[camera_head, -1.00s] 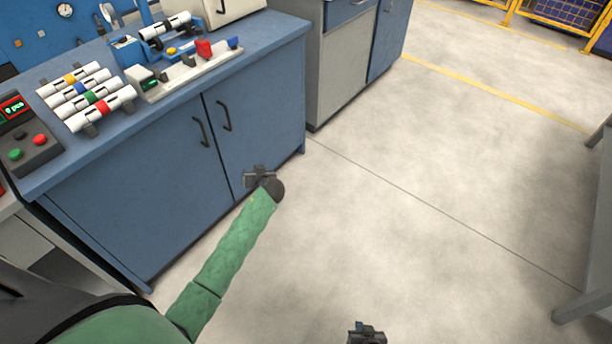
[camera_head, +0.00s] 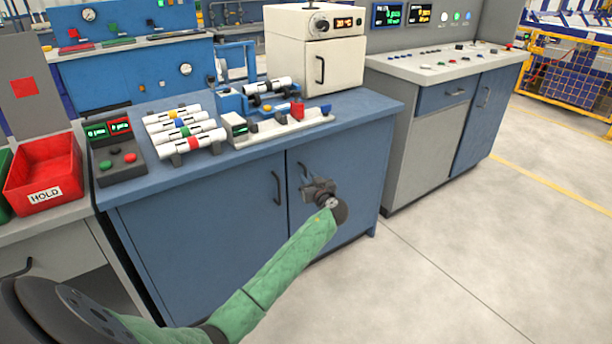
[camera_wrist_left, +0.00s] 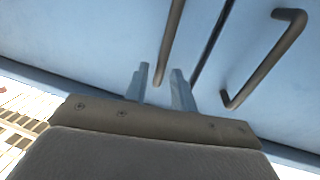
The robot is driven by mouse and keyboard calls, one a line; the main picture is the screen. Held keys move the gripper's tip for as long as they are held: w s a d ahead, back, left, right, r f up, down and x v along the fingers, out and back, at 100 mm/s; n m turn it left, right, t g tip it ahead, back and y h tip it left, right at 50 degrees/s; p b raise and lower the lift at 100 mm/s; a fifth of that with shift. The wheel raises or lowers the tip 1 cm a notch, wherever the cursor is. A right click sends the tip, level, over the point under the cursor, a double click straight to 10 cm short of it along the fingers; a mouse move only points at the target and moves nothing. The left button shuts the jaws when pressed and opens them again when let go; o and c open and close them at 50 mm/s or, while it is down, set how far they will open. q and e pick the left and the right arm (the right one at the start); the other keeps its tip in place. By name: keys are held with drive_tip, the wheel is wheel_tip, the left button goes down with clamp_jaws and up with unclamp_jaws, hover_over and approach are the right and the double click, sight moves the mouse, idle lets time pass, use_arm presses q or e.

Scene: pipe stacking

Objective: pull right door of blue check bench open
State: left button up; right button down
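The blue check bench (camera_head: 160,184) stands ahead, with its two doors closed. The right door (camera_head: 358,165) has a dark bar handle (camera_head: 302,169), partly covered by my left gripper (camera_head: 318,188). In the left wrist view, my left gripper (camera_wrist_left: 160,80) is open, with two short fingers pointing at the door. The end of the right door's handle (camera_wrist_left: 171,40) shows between the fingertips; I cannot tell whether they touch it. The left door's handle (camera_wrist_left: 268,58) is to one side, past the door seam. My right gripper is not in view.
The bench top carries several white pipes (camera_head: 185,138), a fixture (camera_head: 285,122), a control box (camera_head: 117,160) and a cream oven (camera_head: 318,60). A red bin (camera_head: 45,175) stands at left. A grey console (camera_head: 430,125) is at right. The floor before the right door is clear.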

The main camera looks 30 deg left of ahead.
use_arm(q)
drive_tip(key=shift+x, duration=1.4)
clamp_jaws()
drive_tip(key=shift+d, duration=0.1)
